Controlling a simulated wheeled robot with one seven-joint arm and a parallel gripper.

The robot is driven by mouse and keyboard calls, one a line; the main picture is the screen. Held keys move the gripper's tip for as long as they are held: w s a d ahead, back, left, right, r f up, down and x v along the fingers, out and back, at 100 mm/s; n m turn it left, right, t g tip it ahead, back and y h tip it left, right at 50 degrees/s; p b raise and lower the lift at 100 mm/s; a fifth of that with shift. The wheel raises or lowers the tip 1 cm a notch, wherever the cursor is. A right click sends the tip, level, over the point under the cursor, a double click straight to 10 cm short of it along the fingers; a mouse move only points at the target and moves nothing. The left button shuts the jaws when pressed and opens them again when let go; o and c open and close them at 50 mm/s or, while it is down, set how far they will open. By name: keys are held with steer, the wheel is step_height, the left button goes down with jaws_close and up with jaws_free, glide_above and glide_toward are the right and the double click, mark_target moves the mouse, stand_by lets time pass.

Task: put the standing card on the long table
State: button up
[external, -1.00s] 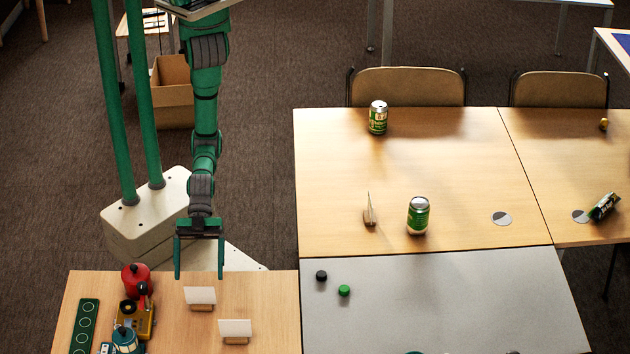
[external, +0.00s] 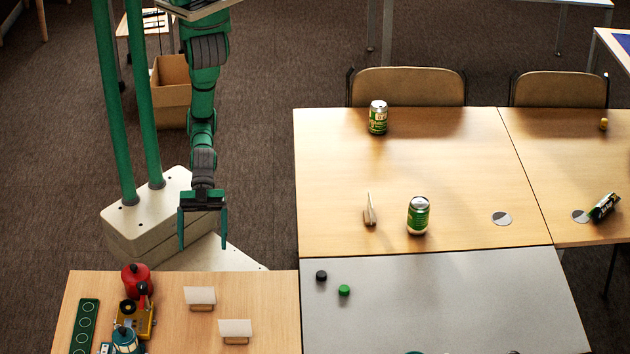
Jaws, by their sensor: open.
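Two white standing cards in wooden holders stand on the small wooden table at the lower left: one card (external: 200,296) nearer my arm and another card (external: 235,328) closer to the camera. A third card (external: 370,209) stands edge-on on the large wooden table (external: 450,180), left of a green can. My gripper (external: 203,246) points down with its fingers apart and empty. In the picture it is just above the far edge of the small table, over my base. It touches no card.
A grey table (external: 440,310) holds a black and a green cap. A red kettle (external: 136,281) and other toys crowd the small table's left side.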

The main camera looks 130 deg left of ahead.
steer(key=a+f+n+t+y, duration=0.2)
steer(key=a+n+y, duration=0.1)
steer(key=a, duration=0.7)
steer(key=s+a+r+n+t+y, duration=0.1)
steer(key=s+a+n+y, duration=0.2)
steer(key=a, duration=0.7)
steer(key=s+a+r+n+t+y, duration=0.1)
steer(key=s+a+n+t+y, duration=0.1)
steer(key=s+a, duration=0.6)
steer(key=shift+s+a+r+n+t+y, duration=0.2)
steer(key=shift+a+r+n+t+y, duration=0.15)
steer(key=shift+a+y, duration=0.5)
